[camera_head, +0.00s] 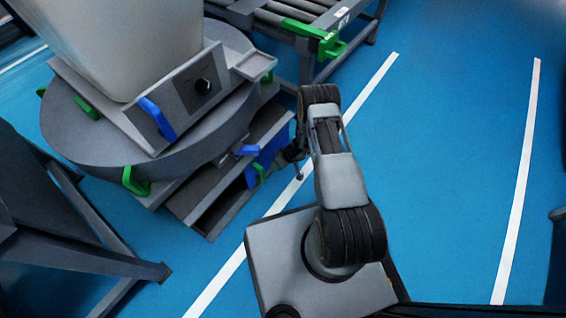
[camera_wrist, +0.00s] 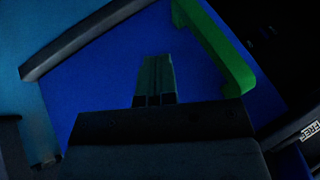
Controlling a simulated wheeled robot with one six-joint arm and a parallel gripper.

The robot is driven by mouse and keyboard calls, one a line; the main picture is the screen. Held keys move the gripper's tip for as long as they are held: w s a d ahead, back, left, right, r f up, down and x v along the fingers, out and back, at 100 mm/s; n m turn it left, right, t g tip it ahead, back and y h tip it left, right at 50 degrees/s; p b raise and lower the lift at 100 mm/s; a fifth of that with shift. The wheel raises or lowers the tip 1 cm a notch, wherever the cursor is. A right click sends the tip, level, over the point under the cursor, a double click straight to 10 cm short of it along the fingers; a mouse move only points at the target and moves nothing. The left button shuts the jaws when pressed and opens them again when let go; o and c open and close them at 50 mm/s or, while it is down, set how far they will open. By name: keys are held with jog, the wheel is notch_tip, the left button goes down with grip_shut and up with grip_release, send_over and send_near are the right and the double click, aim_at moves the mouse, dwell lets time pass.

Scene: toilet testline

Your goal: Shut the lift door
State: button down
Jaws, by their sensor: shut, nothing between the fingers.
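The lift door looks to be the blue panel (camera_head: 272,150) with a green handle (camera_head: 261,173), at the right end of the grey lift base. In the wrist view the blue panel (camera_wrist: 105,90) fills the middle, and its green handle (camera_wrist: 218,48) runs along the upper right. My gripper (camera_head: 289,158) is beside the panel's right side in the head view. In the wrist view its fingers (camera_wrist: 156,72) are shut and empty, in front of the panel and left of the handle. I cannot tell whether they touch the panel. My wrist partly hides the panel.
A grey round platform (camera_head: 190,155) carries a white vessel (camera_head: 120,40) and a control box with a blue handle (camera_head: 157,118). An open grey channel (camera_head: 205,205) lies below. A roller conveyor (camera_head: 310,22) stands at the back. The blue floor on the right is clear.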

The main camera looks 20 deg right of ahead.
jog(key=shift+s+a+b, duration=0.1)
jog(key=shift+s+a, duration=0.2)
jog(key=shift+a, duration=0.35)
jog(key=shift+s+a+b, duration=0.15)
jog(key=shift+s+a, duration=0.1)
jog(key=shift+a, duration=0.35)
jog(key=shift+s+a+b, duration=0.1)
jog(key=shift+s+a, duration=0.2)
jog(key=shift+a, duration=0.35)
